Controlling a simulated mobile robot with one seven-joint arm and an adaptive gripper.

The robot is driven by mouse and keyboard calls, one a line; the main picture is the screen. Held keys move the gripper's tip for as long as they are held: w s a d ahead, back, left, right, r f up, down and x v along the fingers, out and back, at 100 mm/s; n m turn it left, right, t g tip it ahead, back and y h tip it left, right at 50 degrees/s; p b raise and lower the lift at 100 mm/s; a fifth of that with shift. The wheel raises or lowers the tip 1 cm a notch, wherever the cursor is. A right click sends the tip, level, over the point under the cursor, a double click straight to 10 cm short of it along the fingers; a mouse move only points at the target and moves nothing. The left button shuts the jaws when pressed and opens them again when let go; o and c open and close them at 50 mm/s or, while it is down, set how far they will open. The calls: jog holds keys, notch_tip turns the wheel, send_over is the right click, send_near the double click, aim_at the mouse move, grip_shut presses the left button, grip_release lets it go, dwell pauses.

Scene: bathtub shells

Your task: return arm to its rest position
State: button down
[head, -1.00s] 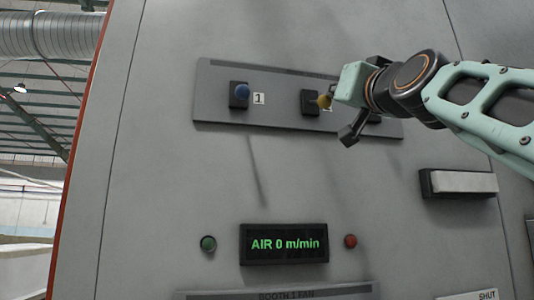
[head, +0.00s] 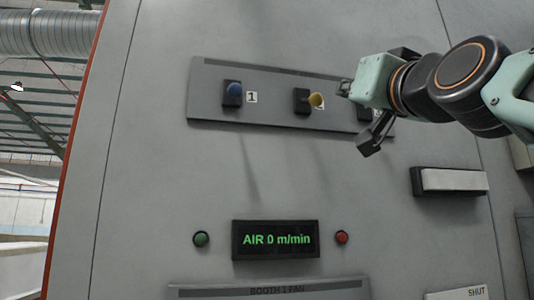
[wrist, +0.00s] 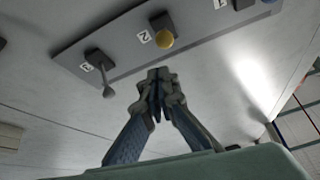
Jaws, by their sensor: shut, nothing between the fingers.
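My gripper (head: 346,88) is in front of the grey switch panel (head: 210,110) on the big grey wall. In the wrist view my gripper (wrist: 158,78) is shut with empty fingers, apart from the knobs. The blue knob (head: 235,89) marked 1 is at the panel's left. The yellow knob (head: 315,100), beside label 2, is left of my gripper in the head view; it also shows in the wrist view (wrist: 164,39). A third, grey lever (wrist: 106,84) marked 3 shows in the wrist view; in the head view my arm partly covers its place.
Below, a display (head: 275,239) reads AIR 0 m/min, between a green button (head: 201,239) and a red button (head: 342,237). A pale bar in a dark frame (head: 450,181) juts out at right. The wall between panel and display is bare.

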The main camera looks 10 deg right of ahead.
jog(key=shift+s+f, duration=0.35)
jog(key=shift+f, duration=0.25)
jog(key=w+a+f+n+g+y, duration=0.1)
jog(key=w+a+f+g, duration=0.15)
jog(key=f, duration=0.95)
jog(key=w+a+f+n+g+y, duration=0.1)
jog(key=a+f+g, duration=0.3)
jog(key=f, duration=0.9)
jog(key=w+a+f+n+g+y, duration=0.1)
jog(key=w+a+f+g, duration=0.15)
jog(key=f, duration=0.95)
jog(key=s+a+f+g+h+p, duration=0.1)
jog(key=s+f+g, duration=0.5)
jog(key=f, duration=0.9)
jog(key=s+f+g+h, duration=0.1)
jog(key=s+f+g, duration=0.2)
jog(key=s+f, duration=0.9)
jog(key=w+r+p, duration=0.2)
jog(key=r+p, duration=0.8)
jog(key=p, duration=0.1)
jog(key=w+r+p, duration=0.2)
jog(key=r+p, duration=0.8)
jog(key=p, duration=0.1)
jog(key=shift+a+r+p, duration=0.25)
jog(key=shift+r+p, duration=0.05)
jog(key=shift+p, duration=0.1)
jog(key=c, duration=2.7)
grip_release()
jog(key=shift+c, duration=0.2)
